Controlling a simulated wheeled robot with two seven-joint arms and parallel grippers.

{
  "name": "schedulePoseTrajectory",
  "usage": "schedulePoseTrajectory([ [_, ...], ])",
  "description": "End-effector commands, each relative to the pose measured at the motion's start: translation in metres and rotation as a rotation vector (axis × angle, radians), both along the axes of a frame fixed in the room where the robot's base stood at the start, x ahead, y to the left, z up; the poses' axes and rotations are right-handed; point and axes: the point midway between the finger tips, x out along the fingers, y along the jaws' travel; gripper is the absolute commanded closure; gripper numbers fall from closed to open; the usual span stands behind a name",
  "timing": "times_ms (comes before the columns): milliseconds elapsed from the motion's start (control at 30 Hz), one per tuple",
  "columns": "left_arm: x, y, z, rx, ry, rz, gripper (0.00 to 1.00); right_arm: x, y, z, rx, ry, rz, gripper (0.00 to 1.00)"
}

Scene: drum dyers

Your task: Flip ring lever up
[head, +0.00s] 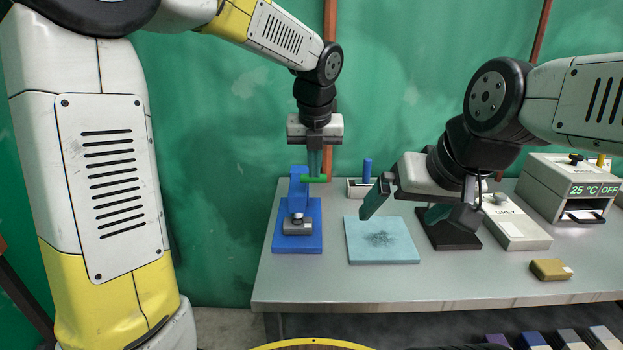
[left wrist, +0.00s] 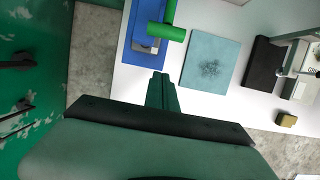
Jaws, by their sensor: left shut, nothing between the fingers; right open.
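A blue device (head: 297,240) stands at the left end of the table, with a blue upright and a grey block on its base. A green lever handle (head: 314,179) sticks out to the right from the top of the upright. In the left wrist view the green handle (left wrist: 166,32) crosses above the blue base (left wrist: 137,52). My left gripper (head: 315,172) points down at the handle, shut and empty; its fingers (left wrist: 162,76) show below the handle in the wrist view. I cannot tell whether they touch it. My right gripper (head: 400,214) is open above the table, right of the device.
A light blue pad (head: 382,250) lies right of the device, with a black plate (head: 452,236) beyond it. A grey box (head: 515,230), a temperature unit (head: 560,188) and a yellow block (head: 551,269) stand further right.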

Motion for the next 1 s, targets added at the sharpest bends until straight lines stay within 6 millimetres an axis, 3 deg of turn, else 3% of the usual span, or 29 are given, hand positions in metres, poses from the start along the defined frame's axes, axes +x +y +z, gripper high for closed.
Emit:
schedulePoseTrajectory([
  [233,0.000,0.001,-0.001,-0.001,0.001,0.003,1.00,0.000,0.000,0.000,0.000,0.000,0.000,0.02],
  [367,0.003,0.001,-0.012,0.000,0.002,0.003,1.00,0.000,0.000,0.000,0.000,0.000,0.000,0.02],
  [800,0.028,0.000,-0.097,0.001,0.005,0.003,1.00,0.000,0.000,0.000,0.000,0.000,0.000,0.02],
  [1000,0.053,0.000,-0.079,-0.002,-0.002,0.006,1.00,0.000,0.000,0.000,0.000,0.000,0.000,0.02],
])
